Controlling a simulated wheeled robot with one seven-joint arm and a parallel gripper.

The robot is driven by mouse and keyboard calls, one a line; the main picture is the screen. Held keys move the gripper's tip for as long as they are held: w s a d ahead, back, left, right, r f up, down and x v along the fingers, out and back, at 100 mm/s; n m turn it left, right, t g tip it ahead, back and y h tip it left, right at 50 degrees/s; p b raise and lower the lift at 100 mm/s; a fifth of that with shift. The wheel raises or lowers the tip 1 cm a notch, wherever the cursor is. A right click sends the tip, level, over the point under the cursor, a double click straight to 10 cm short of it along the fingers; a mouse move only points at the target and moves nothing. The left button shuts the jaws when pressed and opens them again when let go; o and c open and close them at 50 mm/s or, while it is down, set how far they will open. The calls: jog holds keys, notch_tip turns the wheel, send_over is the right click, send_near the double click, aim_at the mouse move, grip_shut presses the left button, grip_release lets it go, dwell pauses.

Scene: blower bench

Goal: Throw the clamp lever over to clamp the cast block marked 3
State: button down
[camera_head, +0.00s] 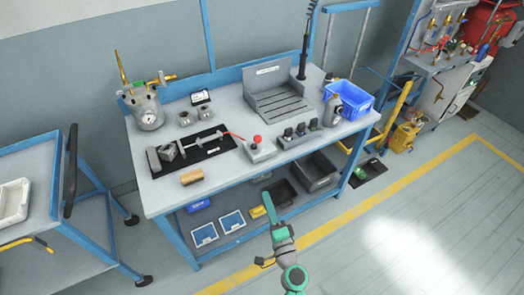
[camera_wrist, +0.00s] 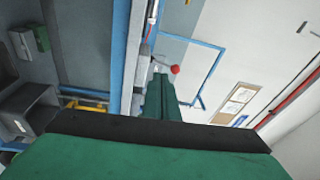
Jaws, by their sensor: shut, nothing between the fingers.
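The clamp fixture lies on a black plate (camera_head: 213,154) at the bench's left front, with a grey block (camera_head: 168,152) at its left end. A metal bar (camera_head: 203,139) runs to the right across the fixture. A thin red piece (camera_head: 233,135) sticks out past its right end and looks like the lever handle. Any number on the block is too small to read. My gripper (camera_head: 266,195), with green fingers, is shut and empty in front of the bench's front edge, apart from the fixture. In the wrist view, the fingers (camera_wrist: 160,95) point toward a red round knob (camera_wrist: 175,69).
A grey box with a red button (camera_head: 257,139) stands right of the fixture, beside a row of dark knobs (camera_head: 300,132). A tan cylinder (camera_head: 191,177) lies at the front edge. A pot with a gauge (camera_head: 148,110) and a blue bin (camera_head: 349,98) stand farther back.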

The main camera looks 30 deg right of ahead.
jog(key=shift+m+t+h, duration=0.3)
jog(key=shift+m+t, duration=0.4)
jog(key=shift+m, duration=0.1)
jog(key=d+r, duration=0.1)
jog(key=w+d+r, duration=0.1)
jog(key=d+r, duration=0.1)
jog(key=r, duration=0.1)
jog(key=shift+w+d, duration=0.25)
jog(key=shift+w, duration=0.15)
send_near(259, 142)
jog(key=x, duration=0.6)
jog(key=shift+w+d, duration=0.1)
jog(key=shift+w, duration=0.15)
